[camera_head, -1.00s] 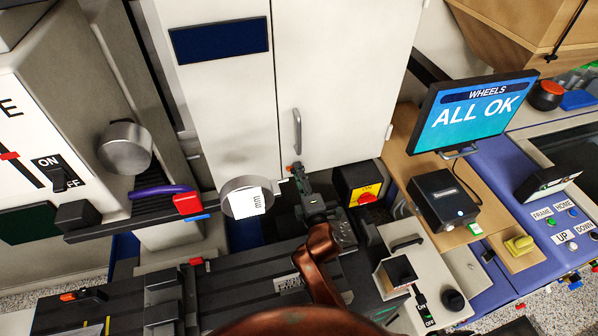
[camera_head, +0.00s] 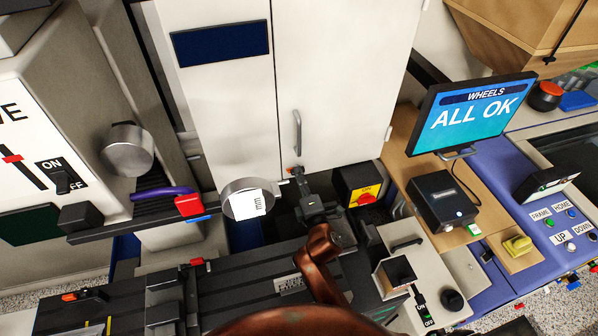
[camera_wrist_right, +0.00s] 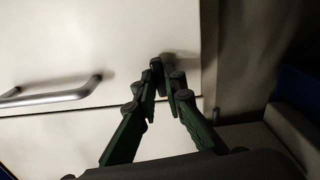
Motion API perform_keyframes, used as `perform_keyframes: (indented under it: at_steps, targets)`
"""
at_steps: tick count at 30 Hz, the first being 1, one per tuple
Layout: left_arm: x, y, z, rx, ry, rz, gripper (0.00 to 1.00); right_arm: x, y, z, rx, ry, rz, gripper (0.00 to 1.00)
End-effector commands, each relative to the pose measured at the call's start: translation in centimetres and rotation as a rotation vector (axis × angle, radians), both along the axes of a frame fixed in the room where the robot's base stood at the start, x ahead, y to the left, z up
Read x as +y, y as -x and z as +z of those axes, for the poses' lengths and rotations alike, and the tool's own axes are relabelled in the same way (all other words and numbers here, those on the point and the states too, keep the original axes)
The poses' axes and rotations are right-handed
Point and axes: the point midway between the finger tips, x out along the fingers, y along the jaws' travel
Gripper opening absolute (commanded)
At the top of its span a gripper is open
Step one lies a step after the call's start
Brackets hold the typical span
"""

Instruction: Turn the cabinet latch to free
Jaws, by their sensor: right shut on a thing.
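The white cabinet (camera_head: 345,75) stands at the back, with a vertical bar handle (camera_head: 298,132) on its right door. The latch (camera_head: 291,170) shows only as a small orange and dark piece near the bottom of the door seam, mostly hidden by my gripper. My right gripper (camera_head: 297,175) is shut on the latch, low at the seam below the handle. In the right wrist view its green fingers (camera_wrist_right: 160,75) converge against the white door, with the bar handle (camera_wrist_right: 50,96) to their left. The exact angle of the latch cannot be told. My left gripper is not in view.
A round gauge marked mm (camera_head: 248,199) stands close left of my right gripper. A yellow box with a red knob (camera_head: 362,188) is close to its right. The monitor (camera_head: 472,112) reads ALL OK. A dark slotted bed (camera_head: 240,290) lies below my arm.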

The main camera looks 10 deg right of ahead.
Motion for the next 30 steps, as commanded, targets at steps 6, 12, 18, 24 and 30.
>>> perform_keyframes:
  at_steps: [6, 12, 18, 24, 30]
  targets:
    - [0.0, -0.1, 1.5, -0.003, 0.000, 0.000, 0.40, 0.0, 0.0, 0.1, -0.005, 0.204, 0.001, 0.00]
    - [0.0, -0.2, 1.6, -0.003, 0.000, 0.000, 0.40, 0.0, 0.0, 0.0, -0.008, 0.272, 0.000, 0.00]
    - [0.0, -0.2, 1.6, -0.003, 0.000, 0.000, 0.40, 0.0, 0.0, 0.0, -0.008, 0.270, 0.000, 0.00]
    - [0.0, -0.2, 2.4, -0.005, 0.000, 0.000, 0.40, 0.0, 0.0, 0.1, -0.009, 0.368, 0.000, 0.00]
    - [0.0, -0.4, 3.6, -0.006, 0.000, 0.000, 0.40, 0.0, 0.0, 0.1, -0.017, 0.558, 0.000, 0.00]
